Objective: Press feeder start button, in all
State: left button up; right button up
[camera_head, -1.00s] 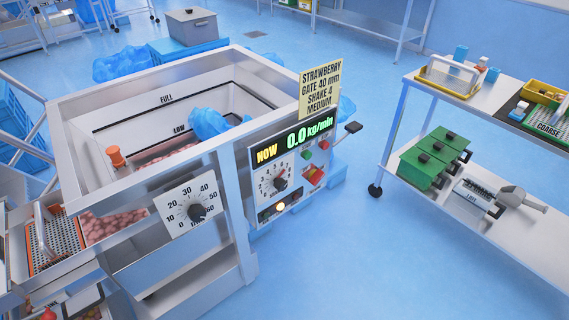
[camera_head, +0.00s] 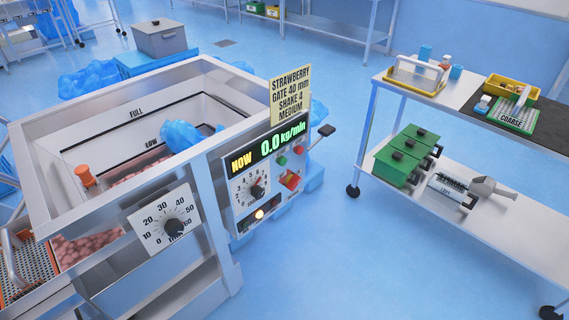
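The feeder (camera_head: 201,197) is a metal hopper with a control panel (camera_head: 233,205) on its front right. The panel has a green button (camera_head: 282,161), a red button (camera_head: 298,150), and a red-and-yellow switch (camera_head: 290,180) below them. The display (camera_head: 283,138) reads NOW 0.0 kg/min. A small lamp (camera_head: 259,214) glows low on the panel. A shake dial (camera_head: 257,191) and a gate dial (camera_head: 174,227) marked 0 to 60 also show. A yellow card (camera_head: 290,94) reads STRAWBERRY, GATE 40 mm, SHAKE 4, MEDIUM. Neither of my grippers is in view.
A two-level cart (camera_head: 500,225) stands to the right with green boxes (camera_head: 405,155), a COARSE plate (camera_head: 511,116) and a tote (camera_head: 415,77). Blue floor between feeder and cart is clear. A blue bag (camera_head: 185,136) lies in the hopper.

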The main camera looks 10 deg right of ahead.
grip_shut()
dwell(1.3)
